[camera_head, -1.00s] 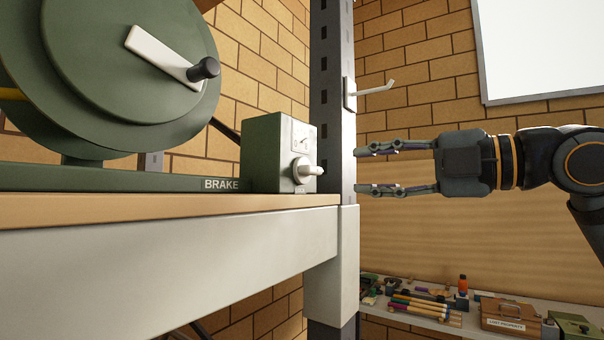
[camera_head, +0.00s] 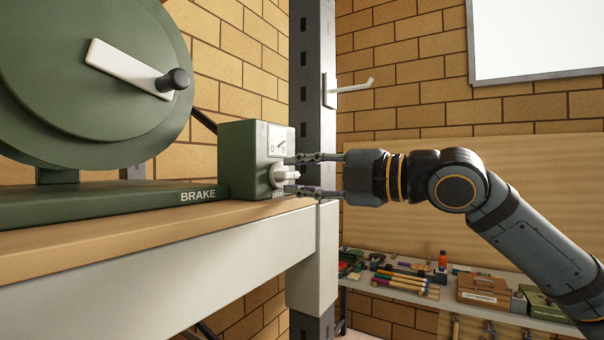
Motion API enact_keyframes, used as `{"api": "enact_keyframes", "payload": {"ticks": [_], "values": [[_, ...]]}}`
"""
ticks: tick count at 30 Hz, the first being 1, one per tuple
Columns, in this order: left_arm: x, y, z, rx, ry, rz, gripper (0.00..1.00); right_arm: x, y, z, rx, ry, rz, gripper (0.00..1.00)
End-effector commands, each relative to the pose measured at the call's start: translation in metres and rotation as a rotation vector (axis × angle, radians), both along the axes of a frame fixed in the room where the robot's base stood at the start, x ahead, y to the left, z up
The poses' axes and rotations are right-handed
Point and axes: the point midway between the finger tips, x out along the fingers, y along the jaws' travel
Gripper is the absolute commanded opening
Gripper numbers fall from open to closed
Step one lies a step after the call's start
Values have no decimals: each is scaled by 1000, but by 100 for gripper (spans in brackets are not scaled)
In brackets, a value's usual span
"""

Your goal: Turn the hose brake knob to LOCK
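The green brake box (camera_head: 241,165) stands on the shelf, at the right end of the hose reel's base with its "BRAKE" label. The white brake knob (camera_head: 283,175) is on the box's right-hand face, below a small marked plate (camera_head: 277,141); I cannot read its setting. My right gripper (camera_head: 296,175) reaches in from the right, its two fingers apart, one above and one below the knob's outer end. I cannot tell whether the fingers touch the knob. My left gripper is not in view.
The green hose reel (camera_head: 75,75) with its white crank (camera_head: 130,69) fills the left. A grey post (camera_head: 312,80) with a white hook (camera_head: 352,87) rises behind the box. A lower bench (camera_head: 455,308) holds tools and a brown box (camera_head: 484,290).

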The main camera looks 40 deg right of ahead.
Motion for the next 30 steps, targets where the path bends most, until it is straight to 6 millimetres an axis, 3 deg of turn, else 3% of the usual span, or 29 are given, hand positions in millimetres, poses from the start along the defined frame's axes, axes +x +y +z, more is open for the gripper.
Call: {"api": "enact_keyframes", "payload": {"ticks": [1,6,20,30], "values": [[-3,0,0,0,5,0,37,0,0,0,0,0,0,19],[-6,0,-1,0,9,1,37,0,0,0,0,0,0,0],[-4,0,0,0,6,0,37,0,0,0,64,25,2,0],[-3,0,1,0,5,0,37,0,1,0,311,129,5,0]]}}
